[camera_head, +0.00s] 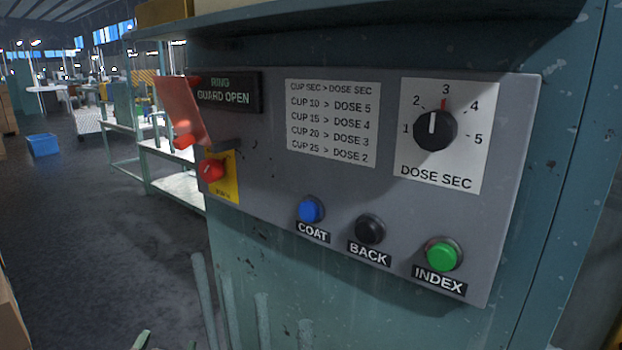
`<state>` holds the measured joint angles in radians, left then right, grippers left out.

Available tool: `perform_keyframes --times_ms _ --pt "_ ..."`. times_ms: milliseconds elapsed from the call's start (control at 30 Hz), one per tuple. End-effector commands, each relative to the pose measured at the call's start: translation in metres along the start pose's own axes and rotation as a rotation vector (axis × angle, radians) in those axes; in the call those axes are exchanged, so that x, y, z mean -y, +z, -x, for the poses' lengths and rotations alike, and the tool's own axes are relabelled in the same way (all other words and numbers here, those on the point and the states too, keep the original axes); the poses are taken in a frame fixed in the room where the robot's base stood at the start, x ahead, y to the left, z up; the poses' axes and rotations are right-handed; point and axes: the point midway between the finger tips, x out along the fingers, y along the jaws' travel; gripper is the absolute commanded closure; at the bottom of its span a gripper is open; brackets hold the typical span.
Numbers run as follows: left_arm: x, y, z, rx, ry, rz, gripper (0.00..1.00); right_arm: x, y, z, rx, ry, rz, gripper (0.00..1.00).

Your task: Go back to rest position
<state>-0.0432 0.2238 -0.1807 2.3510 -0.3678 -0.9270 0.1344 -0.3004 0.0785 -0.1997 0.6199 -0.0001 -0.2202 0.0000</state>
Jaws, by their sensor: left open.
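My left gripper (147,343) barely shows at the bottom edge, left of centre, as small pale green tips. It is open, low and well apart from the control panel, and nothing shows between its tips. Most of it is cut off by the frame.
A grey control panel (272,183) has a blue COAT button (310,209), a black BACK button (370,229), a green INDEX button (443,254) and a DOSE SEC knob (436,131) pointing nearly at 3. A red knob (211,170) sits at left.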

Motion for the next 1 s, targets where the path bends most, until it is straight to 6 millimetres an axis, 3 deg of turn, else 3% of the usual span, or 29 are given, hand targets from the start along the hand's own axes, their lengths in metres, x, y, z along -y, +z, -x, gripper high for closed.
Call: perform_keyframes --times_ms 33,100,200,400,600,867,1000 --pt "-0.011 0.038 0.015 0.144 0.045 0.020 0.33 -0.001 0.000 0.000 0.000 0.001 0.001 0.13" --pt "-0.024 0.080 0.038 0.319 0.102 0.041 0.33 -0.002 0.001 0.000 0.001 0.002 0.001 0.13" --pt "-0.039 0.126 0.072 0.528 0.179 0.060 0.33 -0.003 0.001 0.000 0.001 0.003 0.002 0.13" --pt "-0.059 0.182 0.139 0.838 0.306 0.077 0.33 -0.003 0.001 0.000 0.001 0.003 0.002 0.13" --pt "-0.072 0.214 0.203 1.085 0.425 0.087 0.33 -0.002 0.001 0.000 0.001 0.003 0.002 0.13" --pt "-0.103 0.282 0.172 1.103 0.427 0.078 0.33 -0.002 0.001 0.000 0.001 0.003 0.002 0.13" --pt "-0.122 0.330 0.163 1.123 0.433 0.072 0.33 -0.002 0.000 0.000 0.000 0.003 0.002 0.13"
